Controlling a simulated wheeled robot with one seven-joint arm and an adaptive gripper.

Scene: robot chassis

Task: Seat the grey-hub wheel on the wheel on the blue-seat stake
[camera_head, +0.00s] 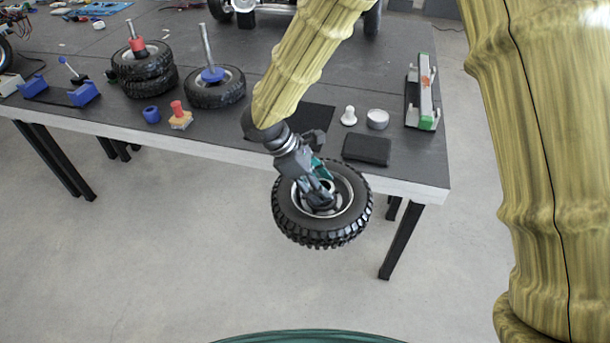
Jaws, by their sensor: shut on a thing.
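My gripper (322,193) is shut on a black-tyred wheel with a grey hub (283,214). It holds this wheel in front of the table's front edge, above the floor, with the wheel's face tilted up. The blue-seat stake (206,45) stands on the table at the back left, upright, with one wheel (215,97) lying flat around its base. The blue seat (213,75) shows at that wheel's hub. The held wheel is well apart from the stake, to the right of it and nearer to me. My fingers hide part of the held wheel's hub.
A red-seat stake (137,44) with stacked wheels (146,79) stands left of the blue-seat stake. A blue cup (151,115), a red-topped block (180,116), a white knob (349,117), a round tin (377,119) and a dark box (367,150) lie near the table's (235,140) front edge.

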